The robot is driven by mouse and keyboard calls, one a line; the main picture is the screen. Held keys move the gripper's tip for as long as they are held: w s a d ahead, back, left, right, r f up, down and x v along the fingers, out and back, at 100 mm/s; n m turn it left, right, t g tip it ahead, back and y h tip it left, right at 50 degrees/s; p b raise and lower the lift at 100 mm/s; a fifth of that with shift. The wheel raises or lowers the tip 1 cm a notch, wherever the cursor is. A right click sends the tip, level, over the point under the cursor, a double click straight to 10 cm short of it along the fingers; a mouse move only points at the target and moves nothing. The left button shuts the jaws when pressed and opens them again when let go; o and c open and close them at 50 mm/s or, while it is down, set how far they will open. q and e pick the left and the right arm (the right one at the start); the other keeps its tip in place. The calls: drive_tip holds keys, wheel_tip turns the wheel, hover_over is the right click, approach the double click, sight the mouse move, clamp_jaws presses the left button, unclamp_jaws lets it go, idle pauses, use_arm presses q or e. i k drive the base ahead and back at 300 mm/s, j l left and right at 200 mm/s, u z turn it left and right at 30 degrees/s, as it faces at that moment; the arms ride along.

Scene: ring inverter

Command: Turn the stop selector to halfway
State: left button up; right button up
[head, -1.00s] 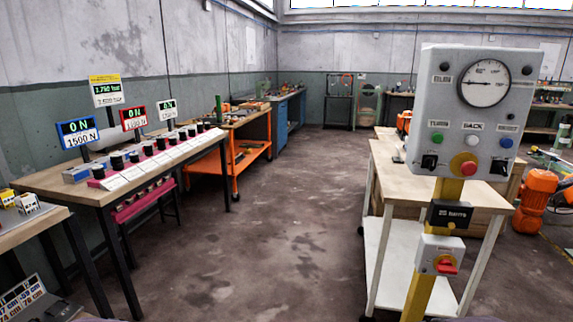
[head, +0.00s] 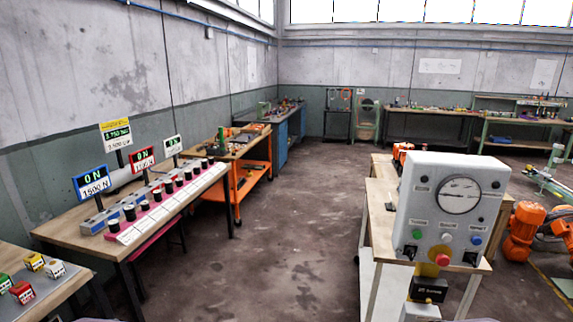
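A grey control box (head: 415,190) stands on a yellow post at the right of the head view. It carries a round dial gauge (head: 459,195), a green button (head: 416,234), a white button (head: 446,238) and a blue button (head: 475,240). A red mushroom button (head: 442,260) sits low in the middle. A black selector (head: 409,252) is at its lower left and another black selector (head: 471,258) at its lower right. The labels are too small to read, so I cannot tell which is the stop selector or its setting. Neither gripper is in view.
A wooden bench (head: 65,232) on the left holds a row of black knobs and several small displays. A table (head: 375,205) stands behind the control box. An orange machine (head: 522,230) is at the right. The concrete floor (head: 290,230) between is clear.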

sight(470, 259)
drive_tip(key=z, duration=1.45)
